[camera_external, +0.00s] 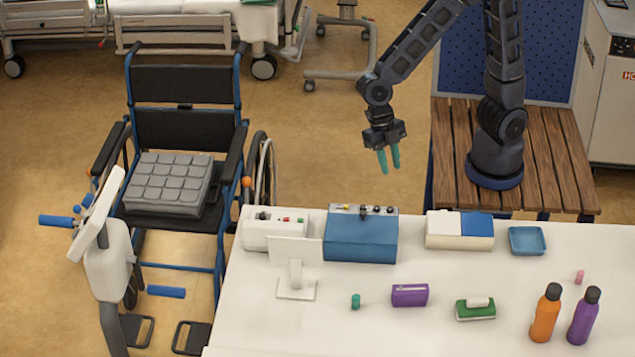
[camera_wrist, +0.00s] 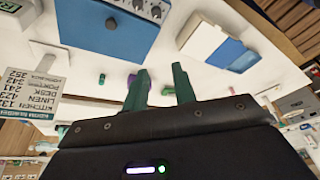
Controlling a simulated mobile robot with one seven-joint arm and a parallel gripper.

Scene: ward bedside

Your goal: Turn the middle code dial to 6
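A blue box (camera_external: 360,238) with a grey panel (camera_external: 377,210) stands at the back of the white table. Small dark and yellow knobs sit along the panel.
A white box with red and green buttons (camera_external: 262,236) stands left of the blue box. A blue-and-white box (camera_external: 446,231) and blue tray (camera_external: 526,240) are to the right. A stand sign (camera_wrist: 58,84) lists names with three-digit numbers.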

